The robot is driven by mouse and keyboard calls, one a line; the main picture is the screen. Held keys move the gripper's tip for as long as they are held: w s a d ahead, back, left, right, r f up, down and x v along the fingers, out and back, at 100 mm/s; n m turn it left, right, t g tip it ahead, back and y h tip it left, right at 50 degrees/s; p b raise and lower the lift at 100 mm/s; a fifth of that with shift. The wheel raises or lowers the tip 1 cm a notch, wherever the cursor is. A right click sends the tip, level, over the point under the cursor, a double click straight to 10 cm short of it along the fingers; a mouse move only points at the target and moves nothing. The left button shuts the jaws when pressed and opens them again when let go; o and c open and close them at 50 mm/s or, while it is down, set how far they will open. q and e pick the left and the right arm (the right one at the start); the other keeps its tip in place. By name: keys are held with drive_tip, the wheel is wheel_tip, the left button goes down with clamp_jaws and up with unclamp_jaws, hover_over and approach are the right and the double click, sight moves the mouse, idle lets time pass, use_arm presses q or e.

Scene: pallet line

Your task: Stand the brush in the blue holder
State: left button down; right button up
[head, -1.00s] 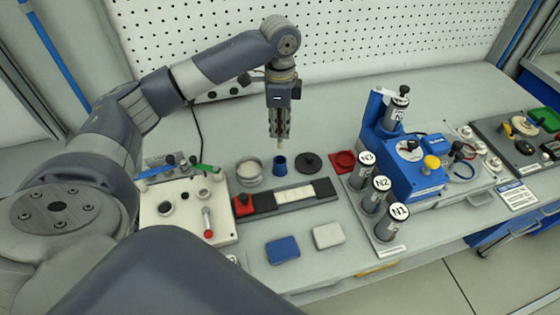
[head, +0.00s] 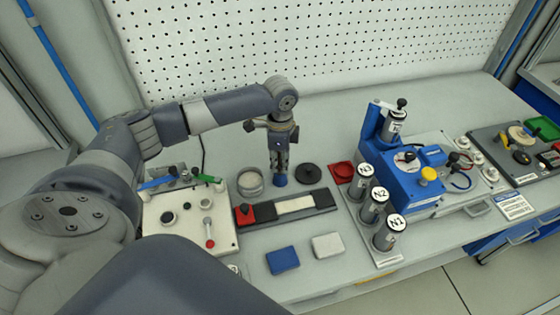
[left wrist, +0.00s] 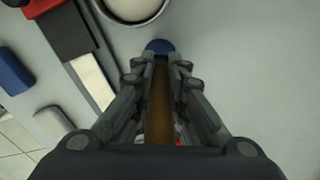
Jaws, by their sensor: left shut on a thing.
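My left gripper (head: 281,168) is shut on the brush, upright and directly above the blue holder (head: 280,181). In the left wrist view, the brown brush handle (left wrist: 158,108) runs between the fingers towards the blue holder (left wrist: 159,46). The fingers hide most of the brush in the head view. The brush's lower end is at the holder, but I cannot tell how deep it sits inside. My right gripper is not in view.
A round metal dish (head: 250,184) stands close left of the holder, and a black disc (head: 308,174) lies to its right. A black tray strip (head: 318,199) lies in front. Labelled cylinders (head: 375,205) stand further right. The pegboard (head: 330,50) rises behind.

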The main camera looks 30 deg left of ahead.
use_arm(q)
drive_tip(key=c, duration=1.6)
unclamp_jaws()
drive_tip(key=shift+c, duration=0.2)
wheel_tip(320, 180, up, 11)
drive_tip(key=b, duration=0.2)
drive_tip(key=shift+b, duration=0.35)
drive_tip(key=shift+r, duration=0.6)
